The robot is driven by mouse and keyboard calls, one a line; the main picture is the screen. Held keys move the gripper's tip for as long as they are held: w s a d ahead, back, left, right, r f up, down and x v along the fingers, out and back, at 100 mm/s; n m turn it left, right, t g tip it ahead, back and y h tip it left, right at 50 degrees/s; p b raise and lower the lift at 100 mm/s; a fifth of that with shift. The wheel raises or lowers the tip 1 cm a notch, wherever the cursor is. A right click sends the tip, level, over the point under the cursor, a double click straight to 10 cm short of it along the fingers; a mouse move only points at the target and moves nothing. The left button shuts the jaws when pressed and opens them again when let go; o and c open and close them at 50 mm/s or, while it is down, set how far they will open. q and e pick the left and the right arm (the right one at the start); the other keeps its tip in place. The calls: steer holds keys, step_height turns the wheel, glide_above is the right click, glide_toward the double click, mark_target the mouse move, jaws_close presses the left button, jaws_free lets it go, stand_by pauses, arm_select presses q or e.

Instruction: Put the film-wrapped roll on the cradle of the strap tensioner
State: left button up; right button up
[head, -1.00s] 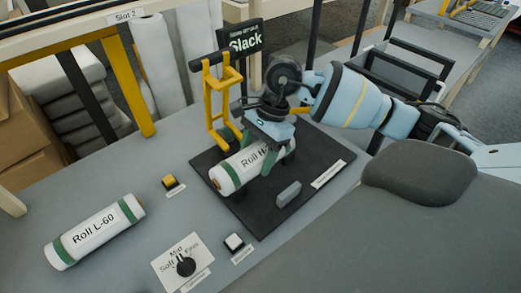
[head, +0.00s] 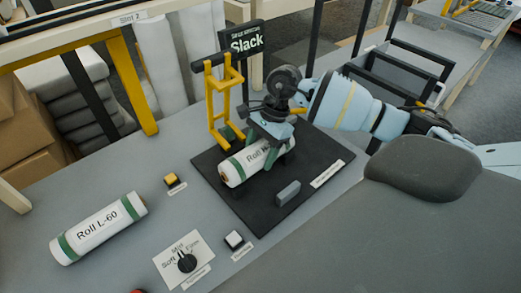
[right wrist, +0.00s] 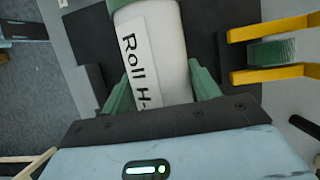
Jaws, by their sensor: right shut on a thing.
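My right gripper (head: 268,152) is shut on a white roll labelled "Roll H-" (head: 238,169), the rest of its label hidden. In the right wrist view the roll (right wrist: 158,50) lies between my green fingers. The roll is over the black base plate (head: 250,212) of the strap tensioner, in front of its yellow frame (head: 212,105); I cannot tell whether it touches anything below. A green block (right wrist: 272,52) shows between the yellow bars. A second roll, "Roll L-60" (head: 98,229), lies on the table at left. I cannot tell film wrap on either. My left gripper is out of view.
A "Slack" sign (head: 247,40) stands behind the frame. A grey block (head: 288,192) sits on the plate. A yellow button (head: 172,180), a white button (head: 234,239) and a dial panel (head: 184,260) are on the table. Table between Roll L-60 and the plate is mostly clear.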

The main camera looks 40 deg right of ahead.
steer(key=shift+f, duration=0.2)
steer(key=o, duration=1.1)
steer(key=shift+c, duration=0.2)
steer(key=v, duration=1.2)
steer(key=shift+r+b, duration=0.25)
steer(key=shift+b, duration=0.1)
